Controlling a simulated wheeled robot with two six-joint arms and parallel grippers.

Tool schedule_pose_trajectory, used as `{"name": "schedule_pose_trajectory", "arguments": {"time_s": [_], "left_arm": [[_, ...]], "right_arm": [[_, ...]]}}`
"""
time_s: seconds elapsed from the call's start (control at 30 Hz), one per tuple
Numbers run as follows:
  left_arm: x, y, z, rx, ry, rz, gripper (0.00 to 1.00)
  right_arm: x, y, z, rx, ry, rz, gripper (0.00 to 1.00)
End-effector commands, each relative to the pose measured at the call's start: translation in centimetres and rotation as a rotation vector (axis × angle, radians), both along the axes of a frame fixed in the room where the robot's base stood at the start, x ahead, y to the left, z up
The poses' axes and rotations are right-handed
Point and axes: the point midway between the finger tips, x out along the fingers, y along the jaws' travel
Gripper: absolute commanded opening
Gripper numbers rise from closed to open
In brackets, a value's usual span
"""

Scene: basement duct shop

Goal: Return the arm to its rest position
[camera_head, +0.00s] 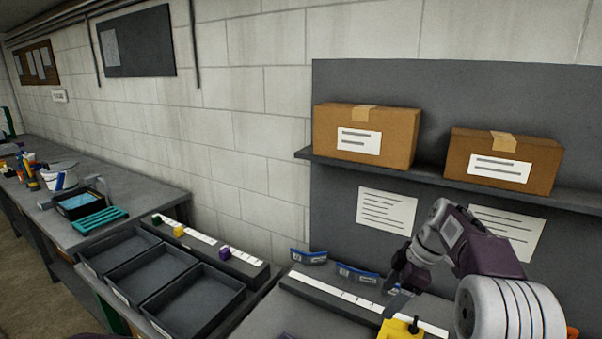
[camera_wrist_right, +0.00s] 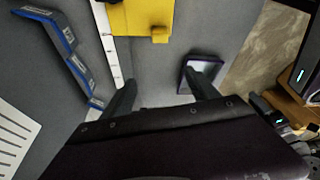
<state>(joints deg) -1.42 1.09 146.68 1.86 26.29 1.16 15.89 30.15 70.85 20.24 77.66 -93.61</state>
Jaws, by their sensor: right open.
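My right arm comes in from the right in the head view. My right gripper (camera_head: 398,292) points down over the grey bench at the right, in front of the wall panel. In the right wrist view its two dark fingers (camera_wrist_right: 165,92) stand apart with nothing between them. A yellow block-like object (camera_head: 400,328) is just below the gripper in the head view and at the top in the wrist view (camera_wrist_right: 140,18). A small dark purple-edged piece (camera_wrist_right: 203,70) lies behind one finger, partly hidden. My left gripper is not in view.
A dark rail with a white strip (camera_head: 345,293) and blue-edged labelled pieces (camera_head: 357,274) lie on the bench. Dark open trays (camera_head: 200,303) stand left of it, with a second rail (camera_head: 212,247) carrying small coloured cubes. A shelf (camera_head: 430,178) with two cardboard boxes (camera_head: 365,135) (camera_head: 503,161) is above.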

Motion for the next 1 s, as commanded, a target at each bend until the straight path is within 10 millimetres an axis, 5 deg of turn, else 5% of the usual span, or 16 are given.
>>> {"name": "schedule_pose_trajectory", "arguments": {"time_s": [0.1, 0.23, 0.5, 0.7, 1.0], "left_arm": [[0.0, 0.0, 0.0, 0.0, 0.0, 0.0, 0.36], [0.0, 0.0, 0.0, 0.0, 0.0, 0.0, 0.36], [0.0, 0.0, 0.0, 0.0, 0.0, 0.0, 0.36], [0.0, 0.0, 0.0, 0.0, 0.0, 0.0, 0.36], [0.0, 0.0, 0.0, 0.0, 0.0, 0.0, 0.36]], "right_arm": [[-4.0, 4.0, -1.0, -0.039, 0.064, -0.045, 0.69], [-10.0, 6.7, -4.0, -0.103, 0.148, -0.217, 0.69], [-22.6, 5.4, -12.8, -0.202, 0.27, -0.894, 0.69], [-21.5, 4.9, -13.8, -0.121, 0.231, -1.242, 0.69], [-21.4, 4.9, -13.8, -0.109, 0.24, -1.298, 0.69]]}}
